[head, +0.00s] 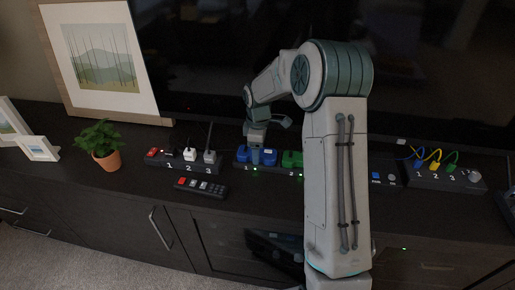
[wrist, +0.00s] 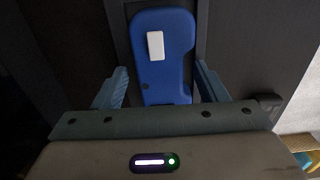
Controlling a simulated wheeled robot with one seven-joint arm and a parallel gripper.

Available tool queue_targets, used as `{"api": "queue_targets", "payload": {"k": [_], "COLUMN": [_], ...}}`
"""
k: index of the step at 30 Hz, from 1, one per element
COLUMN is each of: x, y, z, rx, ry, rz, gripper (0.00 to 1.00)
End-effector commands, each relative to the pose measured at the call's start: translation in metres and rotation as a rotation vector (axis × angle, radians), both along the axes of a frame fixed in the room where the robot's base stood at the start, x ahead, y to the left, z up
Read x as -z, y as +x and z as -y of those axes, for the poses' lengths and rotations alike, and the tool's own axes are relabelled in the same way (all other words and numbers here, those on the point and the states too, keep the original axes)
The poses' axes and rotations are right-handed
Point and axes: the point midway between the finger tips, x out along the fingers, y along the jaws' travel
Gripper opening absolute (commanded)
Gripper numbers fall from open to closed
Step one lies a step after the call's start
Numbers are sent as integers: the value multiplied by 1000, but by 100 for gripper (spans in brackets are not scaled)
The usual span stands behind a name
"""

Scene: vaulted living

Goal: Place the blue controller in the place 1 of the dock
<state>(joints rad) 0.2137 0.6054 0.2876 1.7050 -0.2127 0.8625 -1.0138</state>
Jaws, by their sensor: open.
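The blue controller (wrist: 162,60) fills the space between the two fingers of my gripper (wrist: 160,90) in the wrist view, with a gap on each side. In the head view the blue controller (head: 270,157) shows on both sides of my gripper (head: 256,155), at the place marked 1 of the dark dock (head: 270,170). A small green light shows on the dock by that place. My gripper is open around the controller and points down. A green controller (head: 292,158) sits at place 2. My arm hides the dock's right part.
A power strip (head: 183,160) with numbered plugs and a remote (head: 201,187) lie left of the dock. A potted plant (head: 100,145) and picture frames stand further left. A cable box (head: 445,177) is at right. The television (head: 230,70) rises behind.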

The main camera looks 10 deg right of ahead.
Motion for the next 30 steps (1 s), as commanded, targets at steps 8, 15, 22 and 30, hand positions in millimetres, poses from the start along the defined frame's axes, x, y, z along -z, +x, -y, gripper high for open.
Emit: {"api": "queue_targets", "payload": {"k": [8,15,22,30], "x": [-25,-78,-114,-135], "y": [1,1,1,-17], "z": [0,0,0,-2], "rx": [1,1,0,62], "ry": [-1,0,-1,-14], "rz": [4,5,2,11], "gripper": [66,66,66,66]}}
